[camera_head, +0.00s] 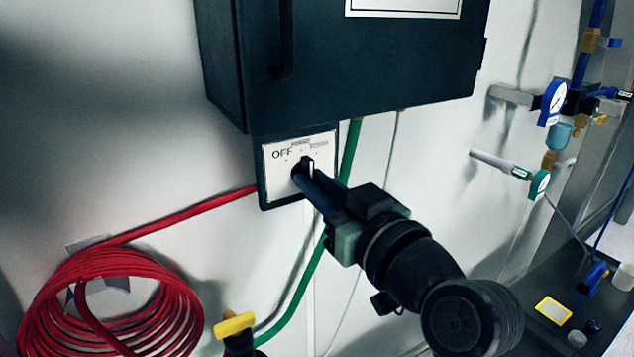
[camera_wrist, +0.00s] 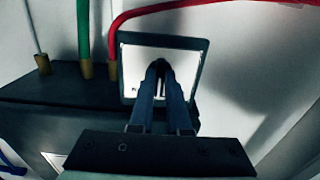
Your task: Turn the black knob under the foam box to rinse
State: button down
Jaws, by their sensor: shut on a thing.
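The dark foam box (camera_head: 350,70) hangs on the wall in the head view. Below it is a small dark panel with a white label plate (camera_head: 277,184) marked OFF at its upper left; the other markings are too small to read. The black knob (camera_head: 308,162) is at the middle of the plate, partly hidden by my fingers. A pale mark on it points up. My gripper (camera_head: 304,177) reaches in from the lower right and is shut on the knob. In the wrist view my gripper (camera_wrist: 160,72) has both fingers together at the plate (camera_wrist: 188,60), largely covering the knob.
A red hose (camera_head: 200,207) runs left from the panel to a coil (camera_head: 110,305). A green hose (camera_head: 306,270) hangs behind my gripper, near a yellow-handled valve (camera_head: 234,325). Pipes with gauges (camera_head: 553,102) are on the right wall.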

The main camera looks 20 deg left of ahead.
jog(key=c, duration=0.9)
grip_release()
jog(key=b+v, duration=0.4)
jog(key=v, duration=0.9)
jog(key=shift+b, duration=0.35)
